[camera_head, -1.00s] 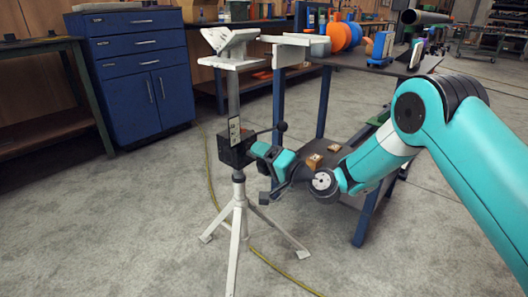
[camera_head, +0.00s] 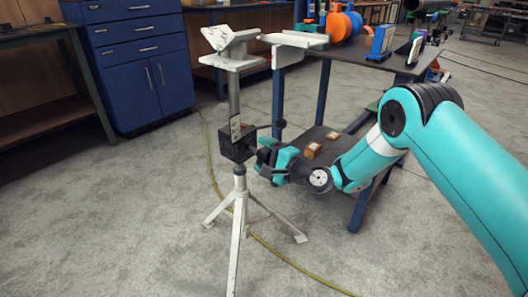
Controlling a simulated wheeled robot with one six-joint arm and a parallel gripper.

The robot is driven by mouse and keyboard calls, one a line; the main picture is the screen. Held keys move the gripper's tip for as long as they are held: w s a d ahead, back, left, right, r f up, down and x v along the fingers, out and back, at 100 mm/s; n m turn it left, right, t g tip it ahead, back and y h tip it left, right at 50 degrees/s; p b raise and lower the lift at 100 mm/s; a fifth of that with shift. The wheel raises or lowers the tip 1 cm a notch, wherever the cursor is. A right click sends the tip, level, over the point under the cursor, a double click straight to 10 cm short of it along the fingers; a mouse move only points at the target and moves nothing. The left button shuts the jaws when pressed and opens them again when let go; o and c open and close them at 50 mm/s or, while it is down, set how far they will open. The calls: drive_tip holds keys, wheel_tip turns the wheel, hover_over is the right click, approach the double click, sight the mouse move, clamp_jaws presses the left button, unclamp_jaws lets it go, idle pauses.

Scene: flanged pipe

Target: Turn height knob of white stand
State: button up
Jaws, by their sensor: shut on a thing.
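The white stand (camera_head: 239,200) stands upright on three legs, with a V-shaped head (camera_head: 231,47) on top of a grey post. A dark block (camera_head: 238,143) sits midway up the post. A dark crank handle with a ball end (camera_head: 280,124) sticks out from the block to the right. My gripper (camera_head: 262,158) is at the right side of the block, at the height of the knob. It is shut on the height knob, which is mostly hidden by the fingers and the teal wrist.
A blue-legged table (camera_head: 390,72) stands close behind my arm, with orange and blue parts on top and small wooden blocks (camera_head: 312,150) on its lower shelf. A yellow cable (camera_head: 285,258) runs over the floor. Blue cabinets (camera_head: 140,65) stand behind left.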

drive_tip(key=shift+w+d, duration=0.1)
idle(0.4)
drive_tip(key=o, duration=0.9)
drive_tip(key=shift+b+v, duration=8.65)
drive_tip(key=shift+v, duration=0.1)
